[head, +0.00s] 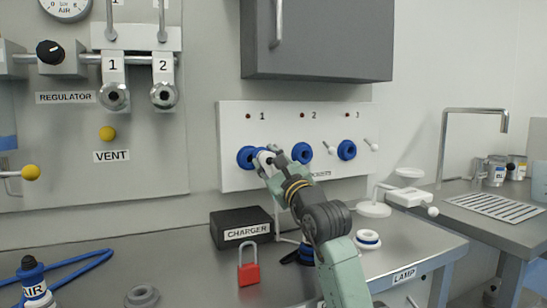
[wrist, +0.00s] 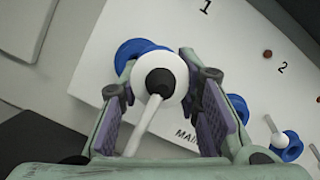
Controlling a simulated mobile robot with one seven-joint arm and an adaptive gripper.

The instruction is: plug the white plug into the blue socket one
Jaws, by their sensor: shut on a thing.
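The white plug (wrist: 174,66), round with a black centre and a pale cord, is between the fingers of my gripper (wrist: 162,84) in the wrist view. My gripper is shut on it, and in the head view the gripper (head: 268,158) is close to the panel. Blue socket one (head: 244,158) is the leftmost ring under the number 1. In the wrist view the socket (wrist: 127,53) shows to the upper left behind the plug, which partly hides it. The plug is offset to the lower right of the socket; I cannot tell whether they touch.
Blue sockets two (head: 302,153) and three (head: 347,150) sit to the right on the white panel (head: 230,115), with small white switches beside them. A grey cabinet (head: 330,45) hangs above. The black charger box (head: 228,218) and red padlock (head: 248,273) stand on the bench below.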

